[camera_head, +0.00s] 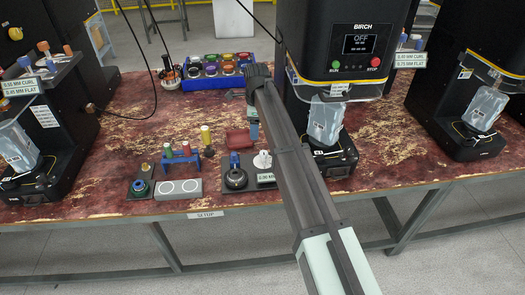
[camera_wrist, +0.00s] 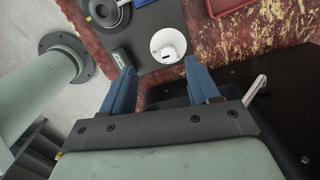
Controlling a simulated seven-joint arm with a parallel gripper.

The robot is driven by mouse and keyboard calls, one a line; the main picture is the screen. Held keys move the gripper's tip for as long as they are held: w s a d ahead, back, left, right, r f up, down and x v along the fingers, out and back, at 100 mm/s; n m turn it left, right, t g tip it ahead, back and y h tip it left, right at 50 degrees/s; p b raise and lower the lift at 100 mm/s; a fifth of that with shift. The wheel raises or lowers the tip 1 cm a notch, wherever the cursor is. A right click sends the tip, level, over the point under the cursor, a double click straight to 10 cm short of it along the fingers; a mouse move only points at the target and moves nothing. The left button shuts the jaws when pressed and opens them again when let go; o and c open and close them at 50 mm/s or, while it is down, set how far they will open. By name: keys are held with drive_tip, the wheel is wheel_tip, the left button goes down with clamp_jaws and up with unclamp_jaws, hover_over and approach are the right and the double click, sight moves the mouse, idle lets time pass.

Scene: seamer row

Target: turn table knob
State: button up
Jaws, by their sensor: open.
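A white round knob (camera_head: 262,160) stands on a dark plate (camera_head: 236,188) near the front of the table. It also shows in the wrist view (camera_wrist: 168,45), seen from above, with a small dark mark on its face. My gripper (camera_head: 254,132) hangs fingers down over the table, behind the knob in the head view. In the wrist view my gripper (camera_wrist: 160,67) has its two blue fingers apart, with nothing between them. The white knob lies just beyond the fingertips, apart from them. The height gap is hard to tell.
A black ring-shaped part (camera_head: 235,178) sits left of the knob. A red tray (camera_head: 239,139) lies behind it. The black BIRCH machine (camera_head: 343,30), its display reading OFF, stands close to the right. A blue rack of coloured pots (camera_head: 214,72) is farther back. Bare table shows at left.

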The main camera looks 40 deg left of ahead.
sight(263, 152)
drive_tip(key=shift+m+h, duration=0.3)
drive_tip(key=shift+m, duration=0.3)
drive_tip(key=w+f, duration=0.1)
drive_tip(key=f, duration=0.3)
drive_tip(key=d+f, duration=0.1)
drive_tip(key=f, duration=0.3)
drive_tip(key=w+f, duration=0.1)
drive_tip(key=f, duration=0.3)
drive_tip(key=shift+w+d+f, duration=0.15)
drive_tip(key=shift+w+f, duration=0.15)
drive_tip(key=shift+w, duration=0.05)
drive_tip(key=c, duration=1)
drive_tip(key=shift+c, duration=0.2)
